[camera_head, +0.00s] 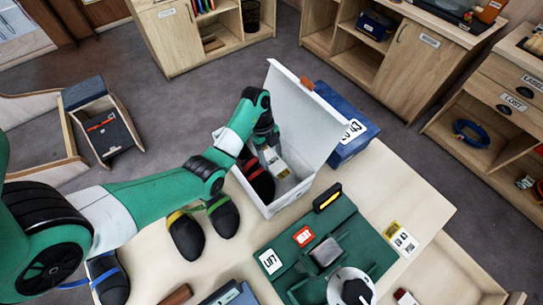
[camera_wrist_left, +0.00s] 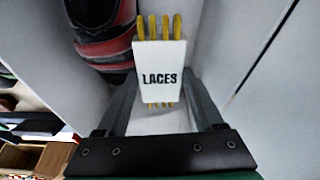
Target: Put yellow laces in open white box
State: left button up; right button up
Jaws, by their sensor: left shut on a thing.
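The open white box (camera_head: 306,122) stands at the back of the table with its lid raised. A red and black climbing shoe (camera_head: 257,178) lies inside it on the left; the shoe also shows in the left wrist view (camera_wrist_left: 97,37). My left gripper (camera_head: 268,143) reaches down into the box. It is shut on a pack of yellow laces (camera_head: 275,163) in a white sleeve marked LACES, which also shows in the left wrist view (camera_wrist_left: 158,58), between the fingers (camera_wrist_left: 160,100). I cannot tell whether the pack touches the box floor. My right gripper is out of view.
A blue box (camera_head: 346,130) stands behind the white box. Dark shoes (camera_head: 187,238) lie left of it. The table's right side is mostly clear.

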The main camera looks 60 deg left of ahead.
pick_arm(q)
jog(key=o, duration=1.3)
jog(key=shift+r+p, duration=0.55)
jog(key=shift+p, duration=0.05)
jog(key=p+v, duration=1)
jog(key=v, duration=0.2)
jog(key=shift+s+a, duration=0.1)
